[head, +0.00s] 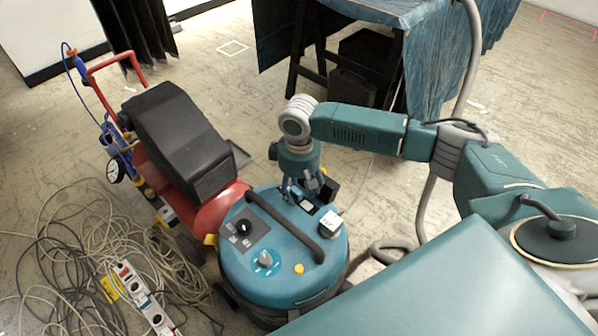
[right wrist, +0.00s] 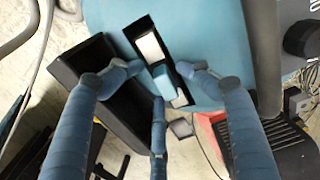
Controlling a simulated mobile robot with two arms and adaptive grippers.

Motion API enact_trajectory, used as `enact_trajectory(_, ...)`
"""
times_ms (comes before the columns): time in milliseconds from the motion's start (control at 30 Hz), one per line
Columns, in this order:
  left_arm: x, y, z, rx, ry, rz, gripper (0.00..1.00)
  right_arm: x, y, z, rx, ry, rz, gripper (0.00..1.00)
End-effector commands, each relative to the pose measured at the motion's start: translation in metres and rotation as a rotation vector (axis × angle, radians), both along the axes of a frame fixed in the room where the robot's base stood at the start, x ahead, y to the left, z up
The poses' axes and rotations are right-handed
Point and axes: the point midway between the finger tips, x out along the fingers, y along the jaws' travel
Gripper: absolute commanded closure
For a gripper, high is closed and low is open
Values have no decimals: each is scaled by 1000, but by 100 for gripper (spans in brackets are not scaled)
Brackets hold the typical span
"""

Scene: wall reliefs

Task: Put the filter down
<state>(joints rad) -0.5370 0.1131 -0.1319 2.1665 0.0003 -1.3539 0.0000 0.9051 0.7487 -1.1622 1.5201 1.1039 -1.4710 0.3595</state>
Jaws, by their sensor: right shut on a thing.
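My right gripper (head: 308,194) is low over the rim of a round teal machine (head: 240,275) with a dark curved handle. It also shows in the right wrist view (right wrist: 160,76), with its blue fingers closed around a small pale blue and white block, which seems to be the filter (right wrist: 161,79). The block is at a black-edged opening in the teal surface; whether it touches the machine I cannot tell. The fingers and wrist mostly hide it in the head view. My left gripper is not visible.
A red wheeled machine with a black box (head: 180,135) stands left of the teal one. Tangled cables and a power strip (head: 140,292) cover the floor at lower left. A blue-draped table (head: 375,15) stands behind. A teal surface fills the lower right.

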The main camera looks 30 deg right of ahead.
Motion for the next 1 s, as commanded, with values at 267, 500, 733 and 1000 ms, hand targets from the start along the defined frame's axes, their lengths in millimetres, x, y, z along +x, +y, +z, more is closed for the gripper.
enact_trajectory(267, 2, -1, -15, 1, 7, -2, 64, -3, 1, 32, 0, 9, 3, 50)
enact_trajectory(500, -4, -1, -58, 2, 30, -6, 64, -1, 0, 81, 1, 4, 1, 50)
enact_trajectory(733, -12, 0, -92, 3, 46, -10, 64, -1, 0, 117, 0, 4, 1, 50)
enact_trajectory(1000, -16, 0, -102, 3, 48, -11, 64, -1, 0, 127, 0, 5, 1, 50)
